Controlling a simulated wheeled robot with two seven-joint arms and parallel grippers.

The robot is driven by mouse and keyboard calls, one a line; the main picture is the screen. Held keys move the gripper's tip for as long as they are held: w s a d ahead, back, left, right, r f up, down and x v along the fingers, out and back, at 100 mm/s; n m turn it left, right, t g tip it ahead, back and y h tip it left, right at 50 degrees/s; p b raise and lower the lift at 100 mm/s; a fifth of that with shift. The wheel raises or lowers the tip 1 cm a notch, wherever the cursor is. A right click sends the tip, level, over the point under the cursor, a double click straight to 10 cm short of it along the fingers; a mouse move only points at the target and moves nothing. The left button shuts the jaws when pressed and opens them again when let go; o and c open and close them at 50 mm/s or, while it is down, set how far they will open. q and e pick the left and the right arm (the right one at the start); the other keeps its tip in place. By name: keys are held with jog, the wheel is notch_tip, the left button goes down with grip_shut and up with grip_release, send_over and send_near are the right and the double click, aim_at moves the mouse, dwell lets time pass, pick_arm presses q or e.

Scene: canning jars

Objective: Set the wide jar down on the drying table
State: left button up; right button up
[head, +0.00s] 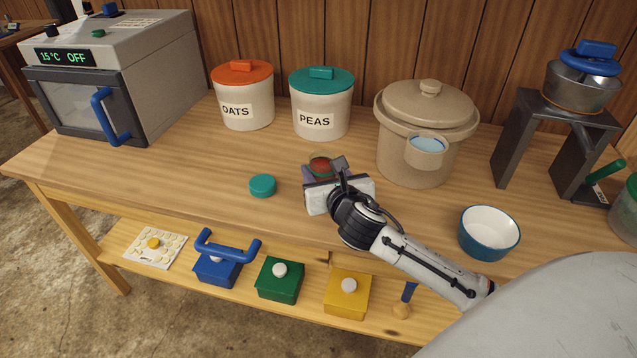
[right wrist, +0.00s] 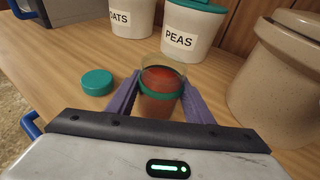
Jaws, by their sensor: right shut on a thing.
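A glass jar (right wrist: 162,79) with red contents and a green band is between the purple fingers of my right gripper (right wrist: 160,92) in the right wrist view. The gripper is shut on it. In the head view the jar (head: 320,163) is mostly hidden behind the gripper body, over the middle of a wooden table (head: 180,160). The jar looks upright and open at the top. Its base is hidden, so I cannot tell whether it touches the wood. A teal lid (head: 262,185) lies on the table to its left. My left gripper is not in view.
OATS (head: 242,95) and PEAS (head: 321,104) canisters stand behind the jar. A beige crock (head: 415,150) is to the right, and a blue bowl (head: 489,233) is at the front right. An oven (head: 110,75) fills the back left. The left tabletop is clear.

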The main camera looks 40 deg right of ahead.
jog(key=shift+f+b, duration=0.35)
jog(key=shift+f, duration=1.2)
jog(key=shift+f, duration=0.2)
jog(key=o, duration=1.4)
jog(key=v, duration=1.2)
jog(key=shift+r+p, duration=0.15)
jog(key=shift+p, duration=0.25)
